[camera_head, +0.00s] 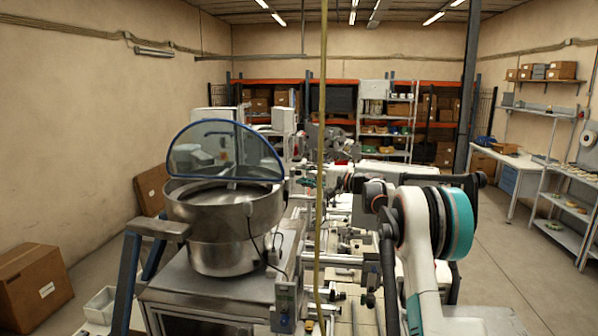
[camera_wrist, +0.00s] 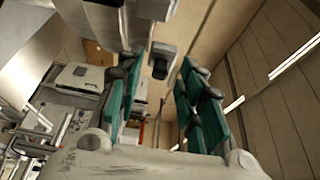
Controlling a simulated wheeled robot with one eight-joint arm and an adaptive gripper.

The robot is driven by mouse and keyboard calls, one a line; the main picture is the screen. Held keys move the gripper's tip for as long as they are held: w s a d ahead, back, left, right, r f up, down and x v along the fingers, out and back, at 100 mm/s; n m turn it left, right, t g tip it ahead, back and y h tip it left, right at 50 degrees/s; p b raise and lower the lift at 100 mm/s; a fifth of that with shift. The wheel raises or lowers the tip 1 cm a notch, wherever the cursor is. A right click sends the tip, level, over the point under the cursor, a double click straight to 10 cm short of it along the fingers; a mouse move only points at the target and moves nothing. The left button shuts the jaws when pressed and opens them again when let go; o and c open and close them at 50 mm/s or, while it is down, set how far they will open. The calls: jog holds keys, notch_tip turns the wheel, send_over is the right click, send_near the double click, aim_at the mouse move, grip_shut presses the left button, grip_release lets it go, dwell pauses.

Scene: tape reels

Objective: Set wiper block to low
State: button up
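My gripper (camera_wrist: 158,82) shows in the wrist view with its two teal-padded fingers spread apart and nothing held between them. A small dark grey block with a light face (camera_wrist: 161,60) shows beyond and between the fingertips, apart from them; I cannot tell whether it is the wiper block. In the head view my arm rises at the right of the machine line and hides part of it. My gripper cannot be made out there. I cannot pick out the wiper block or its setting in the head view.
A steel bowl with a clear blue-rimmed lid (camera_head: 225,210) stands left of the machine line (camera_head: 345,215). A yellow vertical cable (camera_head: 322,120) crosses the middle. A cardboard box (camera_head: 33,288) is at the left. Open floor (camera_head: 515,250) lies right of my arm, before the shelves.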

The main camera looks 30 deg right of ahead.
jog(key=shift+x, duration=1.5)
grip_shut()
jog(key=shift+f+b, duration=1.1)
jog(key=shift+f, duration=0.65)
grip_release()
jog(key=v, duration=1.2)
